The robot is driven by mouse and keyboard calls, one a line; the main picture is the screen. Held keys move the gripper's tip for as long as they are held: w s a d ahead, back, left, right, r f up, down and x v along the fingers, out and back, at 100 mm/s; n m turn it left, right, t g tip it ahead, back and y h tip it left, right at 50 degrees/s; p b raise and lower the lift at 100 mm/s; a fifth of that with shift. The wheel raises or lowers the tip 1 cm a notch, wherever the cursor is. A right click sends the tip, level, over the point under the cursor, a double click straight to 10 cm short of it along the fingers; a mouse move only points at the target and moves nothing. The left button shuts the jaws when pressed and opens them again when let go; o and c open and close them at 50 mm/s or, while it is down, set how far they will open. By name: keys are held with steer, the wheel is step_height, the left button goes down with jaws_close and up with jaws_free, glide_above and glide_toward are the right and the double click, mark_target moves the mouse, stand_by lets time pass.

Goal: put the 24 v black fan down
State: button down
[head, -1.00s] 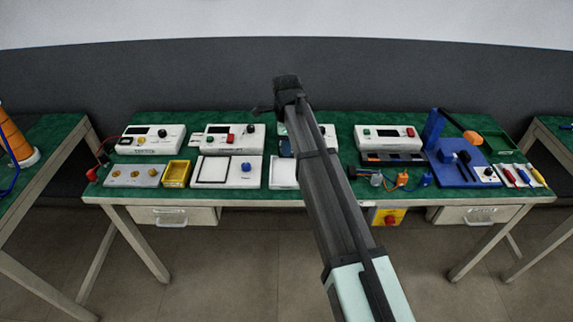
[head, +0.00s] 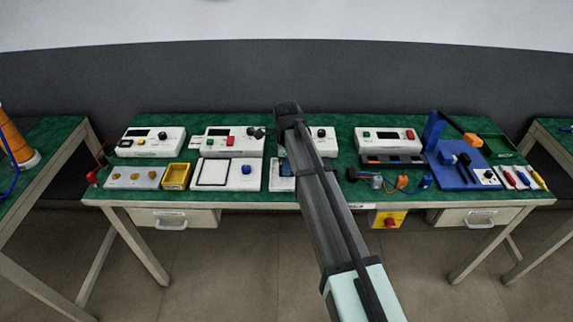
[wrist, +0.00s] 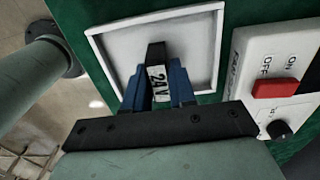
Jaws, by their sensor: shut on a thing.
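My gripper (wrist: 158,90) is shut on the 24 V black fan (wrist: 156,54), which carries a white "24V" label and sits between the two blue fingers. In the wrist view the fan is over the white square tray (wrist: 115,50) with a raised rim. I cannot tell whether the fan touches it. In the head view my arm covers part of this tray (head: 273,184), near the table's front edge. The blue of the fingers shows there (head: 288,168), and the fan itself is not clearly visible.
A white unit with a red ON/OFF switch (wrist: 275,88) stands close beside the tray. To the left in the head view are a black-framed white panel with a blue knob (head: 247,169) and a yellow bin (head: 177,176). A blue stand (head: 450,178) is at the right.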

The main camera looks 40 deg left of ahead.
steer(key=c, duration=0.9)
jaws_free()
step_height(320, 180, up, 12)
steer(key=shift+r, duration=0.15)
